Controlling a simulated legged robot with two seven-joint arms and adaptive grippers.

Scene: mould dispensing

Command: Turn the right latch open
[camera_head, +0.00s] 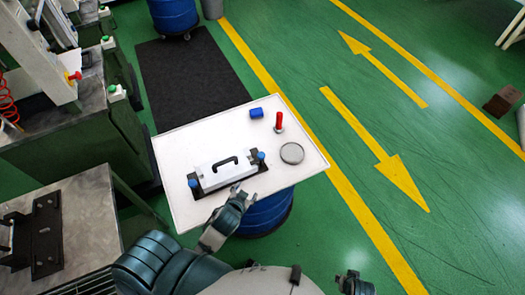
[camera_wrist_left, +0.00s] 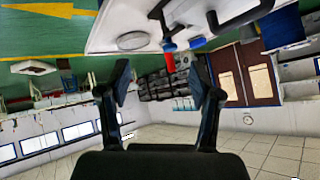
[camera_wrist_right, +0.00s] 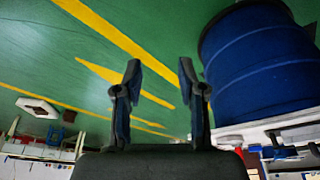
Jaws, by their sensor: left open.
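The mould (camera_head: 222,174) is a white block with a black handle (camera_head: 226,162) on a dark base, lying on the white tabletop (camera_head: 183,147). Its right latch (camera_head: 261,155) has a blue knob at the base's right end; it also shows in the left wrist view (camera_wrist_left: 168,46). The left latch (camera_head: 193,183) is a blue knob at the other end. My left gripper (camera_head: 238,189) is open and empty at the mould's front side, apart from the right latch. My right gripper (camera_head: 355,284) is away from the table at the bottom; its fingers stand apart and empty in the right wrist view (camera_wrist_right: 160,75).
A blue drum (camera_head: 268,213) stands under the table. A metal bench (camera_head: 88,225) is at the left.

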